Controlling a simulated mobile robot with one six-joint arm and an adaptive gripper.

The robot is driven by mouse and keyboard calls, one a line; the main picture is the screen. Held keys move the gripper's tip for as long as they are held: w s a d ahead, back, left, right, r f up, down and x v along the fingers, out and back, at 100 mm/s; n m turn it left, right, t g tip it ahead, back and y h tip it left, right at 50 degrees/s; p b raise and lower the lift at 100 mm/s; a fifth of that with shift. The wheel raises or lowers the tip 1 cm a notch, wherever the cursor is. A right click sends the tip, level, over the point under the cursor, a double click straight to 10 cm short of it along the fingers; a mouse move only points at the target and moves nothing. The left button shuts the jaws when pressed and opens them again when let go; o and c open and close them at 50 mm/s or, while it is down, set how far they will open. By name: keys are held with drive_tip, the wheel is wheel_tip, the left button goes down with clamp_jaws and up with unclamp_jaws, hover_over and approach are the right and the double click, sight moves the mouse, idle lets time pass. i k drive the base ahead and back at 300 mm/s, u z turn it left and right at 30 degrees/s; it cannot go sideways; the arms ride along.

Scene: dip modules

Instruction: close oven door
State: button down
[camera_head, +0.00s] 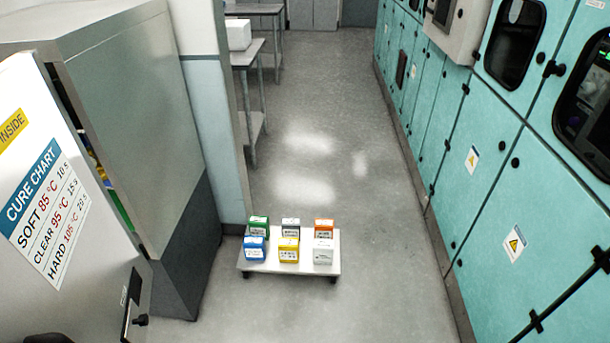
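The oven is a tall grey cabinet (135,120) at the left. Its white door (95,235) stands open toward me, with a gap between it and the cabinet front. The door bears a "CURE CHART" label (45,213) and a yellow label ending in "INSIDE" (12,130). A dark latch or handle (135,312) sits near the door's lower right edge. Through the gap a little of the inside shows, with green and yellow bits (112,190). My gripper is not clearly in view; a dark shape at the bottom left edge is too cut off to name.
A low white cart (300,268) on the floor holds several small coloured boxes (289,250). Teal cabinets (500,170) line the right wall. Grey tables (245,60) stand behind the oven, one with a white box (238,34).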

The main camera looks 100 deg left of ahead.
sight(71, 267)
drive_tip(key=u, duration=1.7)
drive_tip(key=i, duration=0.1)
drive_tip(key=u, duration=2.85)
drive_tip(key=k, duration=0.25)
drive_tip(key=z, duration=0.05)
